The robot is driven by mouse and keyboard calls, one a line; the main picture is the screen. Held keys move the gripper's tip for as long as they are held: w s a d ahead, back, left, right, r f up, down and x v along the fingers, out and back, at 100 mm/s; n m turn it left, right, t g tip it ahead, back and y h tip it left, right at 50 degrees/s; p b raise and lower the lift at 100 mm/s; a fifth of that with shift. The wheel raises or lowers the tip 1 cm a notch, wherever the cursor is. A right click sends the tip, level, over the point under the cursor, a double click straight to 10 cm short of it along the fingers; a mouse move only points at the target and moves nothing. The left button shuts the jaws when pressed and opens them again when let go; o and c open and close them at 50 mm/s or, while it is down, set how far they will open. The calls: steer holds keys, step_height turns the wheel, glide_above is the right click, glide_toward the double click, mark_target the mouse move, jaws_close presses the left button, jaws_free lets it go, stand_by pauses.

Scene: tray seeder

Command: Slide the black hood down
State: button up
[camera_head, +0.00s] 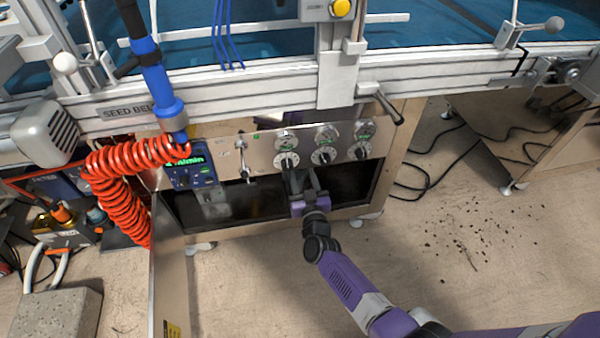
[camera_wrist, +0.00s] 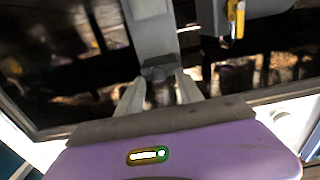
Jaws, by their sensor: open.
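A dark, glossy panel, which looks like the black hood (camera_head: 352,188), fills the opening below the steel control panel. Its reflective surface also spans much of the wrist view (camera_wrist: 70,75). My gripper (camera_head: 302,177) is in front of this dark area, just below the left dial. In the wrist view the two pale fingers of my gripper (camera_wrist: 160,85) are apart. The lower end of a grey upright bar (camera_wrist: 150,30) shows between or just beyond them. I cannot tell whether the fingers touch it. My gripper hides part of the dark panel in the head view.
A black-gripped lever (camera_head: 388,106) sticks out at upper right. The floor (camera_head: 450,250) at right is mostly clear, with scattered crumbs.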

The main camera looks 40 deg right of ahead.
steer(key=shift+b+x, duration=0.4)
steer(key=shift+x, duration=1)
jaws_close()
stand_by(0.4)
